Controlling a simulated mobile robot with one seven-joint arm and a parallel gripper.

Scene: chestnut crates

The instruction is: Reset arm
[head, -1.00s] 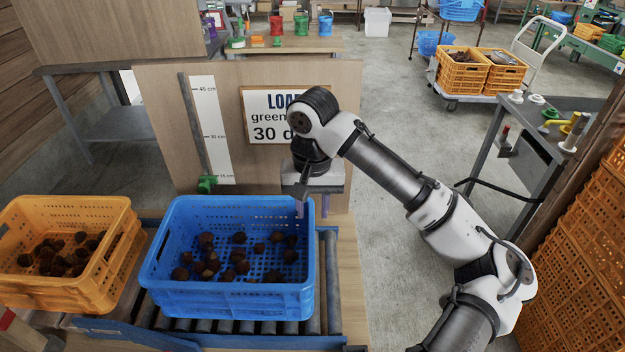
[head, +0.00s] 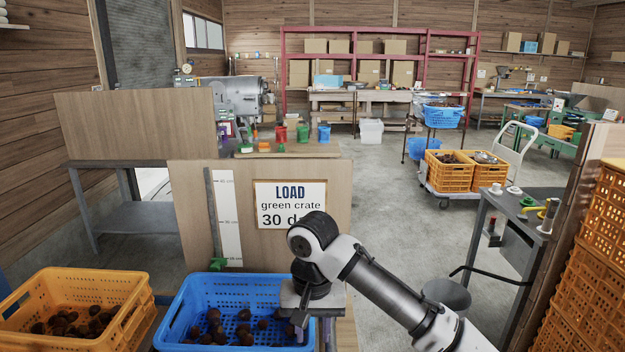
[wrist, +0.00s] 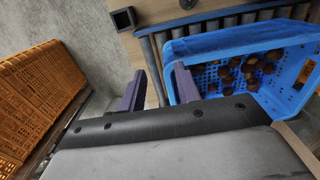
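My gripper (wrist: 158,88) shows in the wrist view with its two dark purple fingers spread apart and nothing between them. In the head view my gripper (head: 318,330) hangs at the right end of the blue crate (head: 246,285), pointing down. The blue crate holds several brown chestnuts (head: 240,328) and also shows in the wrist view (wrist: 240,42), to the right of the fingers. The fingertips are partly cut off at the bottom of the head view.
An orange crate (head: 95,282) with chestnuts stands left of the blue one. A board with a sign (head: 289,204) and a height scale (head: 228,217) stands behind. Stacked orange crates (head: 598,240) and a grey side table (head: 527,205) are at right. Floor between is mostly clear.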

